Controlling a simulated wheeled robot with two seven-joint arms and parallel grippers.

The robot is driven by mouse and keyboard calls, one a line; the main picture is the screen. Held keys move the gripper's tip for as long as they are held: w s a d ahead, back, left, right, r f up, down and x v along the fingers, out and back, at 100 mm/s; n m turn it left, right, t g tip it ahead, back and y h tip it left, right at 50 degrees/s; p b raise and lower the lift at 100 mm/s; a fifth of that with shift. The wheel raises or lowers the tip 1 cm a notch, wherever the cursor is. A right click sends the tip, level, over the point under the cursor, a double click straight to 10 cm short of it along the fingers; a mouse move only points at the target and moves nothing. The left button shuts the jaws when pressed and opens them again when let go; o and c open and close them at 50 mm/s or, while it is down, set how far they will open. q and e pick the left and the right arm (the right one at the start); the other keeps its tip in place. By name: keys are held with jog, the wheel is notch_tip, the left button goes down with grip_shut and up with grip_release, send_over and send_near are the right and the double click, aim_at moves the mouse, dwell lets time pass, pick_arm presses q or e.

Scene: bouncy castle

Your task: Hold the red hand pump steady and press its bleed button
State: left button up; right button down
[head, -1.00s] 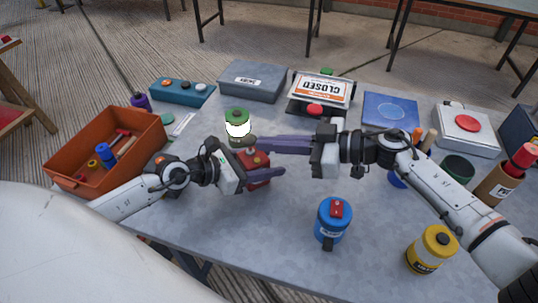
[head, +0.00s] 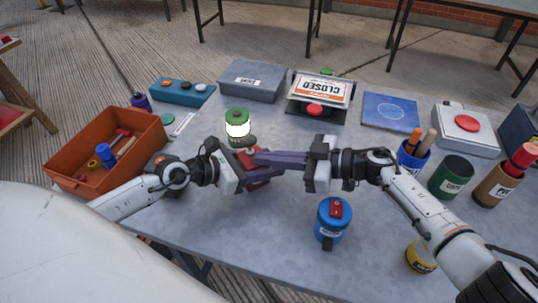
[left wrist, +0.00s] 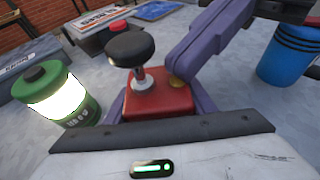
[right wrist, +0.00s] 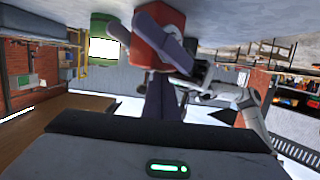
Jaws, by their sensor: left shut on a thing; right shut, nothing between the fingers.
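The red hand pump (head: 257,182) stands on the grey table, mostly hidden by my grippers in the head view. In the left wrist view its red body (left wrist: 158,100) and black knob (left wrist: 130,48) show, with a small brass-coloured button (left wrist: 177,82) on top. My left gripper (head: 262,176) is shut on the pump, one purple finger along each side. My right gripper (head: 258,158) is shut and empty. Its fingertips are over the pump's top, at or just above the brass button; contact cannot be told. The pump also shows in the right wrist view (right wrist: 160,28).
A green lantern (head: 237,128) stands close behind the pump. A blue canister (head: 332,222) stands front right, below my right arm. An orange bin (head: 75,165) is at left. A grey case (head: 252,82) and a closed sign (head: 322,88) are behind. The table's front middle is clear.

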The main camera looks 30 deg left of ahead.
pick_arm(q)
jog(key=shift+d+r, duration=0.1)
jog(key=shift+r, duration=0.05)
pick_arm(e)
jog(key=shift+s+d+f, duration=0.1)
jog(key=shift+d+f, duration=0.05)
jog(key=shift+f, duration=0.6)
jog(key=shift+d, duration=0.35)
jog(key=r+v, duration=0.1)
jog(key=v, duration=0.6)
jog(key=shift+w+r, duration=0.25)
pick_arm(q)
jog(key=o, duration=1.6)
jog(key=shift+c, duration=0.2)
